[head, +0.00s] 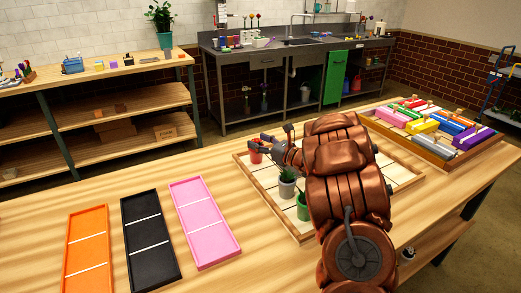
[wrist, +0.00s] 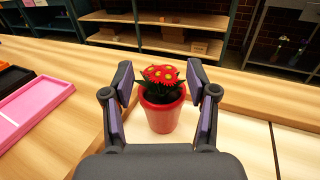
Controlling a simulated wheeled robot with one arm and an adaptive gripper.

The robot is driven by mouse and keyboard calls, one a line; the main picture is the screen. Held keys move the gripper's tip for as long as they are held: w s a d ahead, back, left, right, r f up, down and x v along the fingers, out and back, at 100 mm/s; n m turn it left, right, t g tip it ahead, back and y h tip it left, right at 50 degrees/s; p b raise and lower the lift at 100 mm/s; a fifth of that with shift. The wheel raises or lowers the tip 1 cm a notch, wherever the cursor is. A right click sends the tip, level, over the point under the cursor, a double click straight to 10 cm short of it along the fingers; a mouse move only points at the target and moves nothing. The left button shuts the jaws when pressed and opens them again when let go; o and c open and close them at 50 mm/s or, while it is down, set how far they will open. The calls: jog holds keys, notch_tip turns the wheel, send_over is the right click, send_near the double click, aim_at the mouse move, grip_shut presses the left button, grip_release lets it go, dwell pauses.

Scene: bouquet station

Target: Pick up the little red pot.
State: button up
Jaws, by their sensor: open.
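The little red pot (wrist: 161,114) holds red flowers with yellow centres and dark green leaves. In the wrist view it stands upright between the two open fingers of my gripper (wrist: 163,100). I see a gap on each side, so the fingers look apart from the pot. In the head view the red pot (head: 256,156) stands at the back left of the wooden tray (head: 290,228). My gripper (head: 268,143) is right at it there, and my arm hides much of the tray.
A grey pot (head: 287,188) and a green pot (head: 303,210) with plants stand in the tray near my arm. Orange (head: 88,240), black (head: 150,240) and pink (head: 205,222) trays lie empty at left. A crate of coloured boxes (head: 440,150) is at right.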

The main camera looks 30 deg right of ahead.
jog(key=shift+x, duration=0.8)
grip_shut()
